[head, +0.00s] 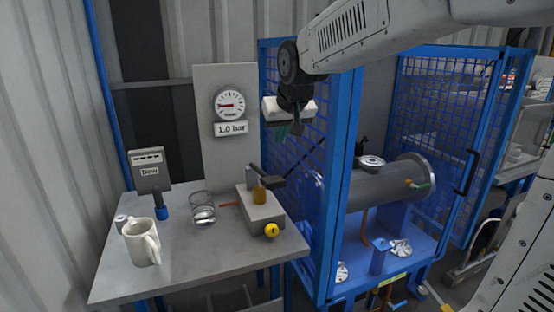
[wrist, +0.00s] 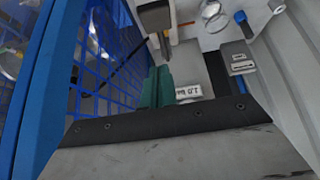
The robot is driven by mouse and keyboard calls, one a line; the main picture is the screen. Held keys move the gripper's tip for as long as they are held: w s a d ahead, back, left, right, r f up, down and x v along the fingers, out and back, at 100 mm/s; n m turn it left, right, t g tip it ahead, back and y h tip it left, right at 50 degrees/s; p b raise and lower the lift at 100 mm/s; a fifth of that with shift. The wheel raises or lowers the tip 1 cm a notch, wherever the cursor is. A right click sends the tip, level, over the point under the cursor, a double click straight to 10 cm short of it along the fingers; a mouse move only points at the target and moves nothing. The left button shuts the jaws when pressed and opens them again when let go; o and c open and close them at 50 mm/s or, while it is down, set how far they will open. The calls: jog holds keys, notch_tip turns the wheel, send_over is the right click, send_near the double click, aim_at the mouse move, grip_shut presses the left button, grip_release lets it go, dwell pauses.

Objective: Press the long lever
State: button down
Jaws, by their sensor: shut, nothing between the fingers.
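The long lever (head: 304,160) is a thin dark rod. It slants up to the right from a dark block on a grey box (head: 262,211), beside the blue mesh panel. In the wrist view the lever (wrist: 99,77) runs diagonally left of the fingers. My gripper (head: 297,129) has green fingers. It is above the box and near the lever's upper end in the head view, with a visible gap. In the wrist view my gripper (wrist: 157,72) is shut and empty, pointing towards the dark block (wrist: 154,16). The exact distance from fingers to lever is unclear.
A blue mesh cage (head: 342,190) stands close right of my gripper. The grey table (head: 185,275) holds a white mug (head: 141,242), a glass beaker (head: 202,208) and a yellow knob (head: 272,230) on the box. A gauge (head: 229,105) hangs on the panel behind.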

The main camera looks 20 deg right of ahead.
send_over(272, 178)
jog(key=s, duration=0.1)
notch_tip(272, 178, down, 8)
jog(key=shift+f, duration=0.15)
jog(key=f, duration=0.3)
jog(key=shift+s, duration=0.4)
jog(key=shift+f, duration=0.35)
jog(key=shift+s+f, duration=0.1)
